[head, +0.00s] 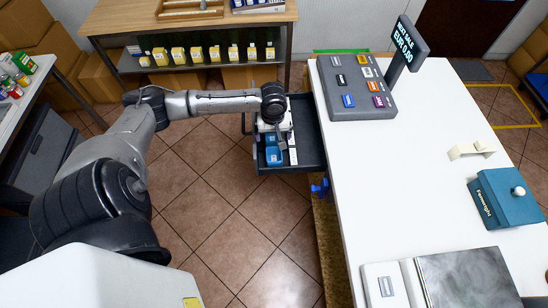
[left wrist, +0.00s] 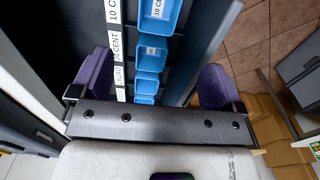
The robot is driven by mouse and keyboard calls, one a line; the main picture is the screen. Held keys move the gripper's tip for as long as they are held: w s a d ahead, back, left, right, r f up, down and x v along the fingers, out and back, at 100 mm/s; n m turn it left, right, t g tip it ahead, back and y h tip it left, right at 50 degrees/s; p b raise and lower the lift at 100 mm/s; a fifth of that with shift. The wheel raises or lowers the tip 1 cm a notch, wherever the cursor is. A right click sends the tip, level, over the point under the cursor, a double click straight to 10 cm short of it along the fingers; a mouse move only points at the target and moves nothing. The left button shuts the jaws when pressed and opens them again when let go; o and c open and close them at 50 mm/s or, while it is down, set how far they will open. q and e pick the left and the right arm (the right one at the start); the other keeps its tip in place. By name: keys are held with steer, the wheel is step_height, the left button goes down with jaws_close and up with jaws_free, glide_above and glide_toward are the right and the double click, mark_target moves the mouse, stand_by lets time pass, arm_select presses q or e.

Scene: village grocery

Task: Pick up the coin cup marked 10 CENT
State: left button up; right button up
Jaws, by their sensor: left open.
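The coin cup marked 10 CENT (left wrist: 158,14) is a blue open cup at the top of the left wrist view, cut off by the picture edge; its label reads "10 C…". More blue cups (left wrist: 150,56) run in a row below it, beside a strip of white labels. The cups sit in the open black cash drawer (head: 308,132), where blue cups (head: 274,144) also show in the head view. My left gripper (left wrist: 155,80) is open, its purple fingers on either side of the row. My left wrist partly covers the drawer in the head view. My right gripper is out of view.
The white counter (head: 400,180) stands right of the drawer, with a grey till (head: 356,88) and a teal box (head: 505,197). A shelf (head: 125,62) with several yellow-labelled packs stands behind. The tiled floor (head: 235,215) left of the drawer is clear.

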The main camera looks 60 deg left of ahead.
arm_select(q)
steer(key=b, duration=0.2)
glide_toward(274, 155)
steer(key=shift+s+d+f, duration=0.1)
steer(key=shift+s+d, duration=0.25)
steer(key=shift+d, duration=0.2)
steer(key=shift+s+d, duration=0.35)
steer(key=shift+d, duration=0.2)
steer(key=shift+d+f+b, duration=0.1)
steer(key=shift+f+b, duration=0.9)
steer(key=shift+f, duration=1.7)
steer(key=c, duration=1)
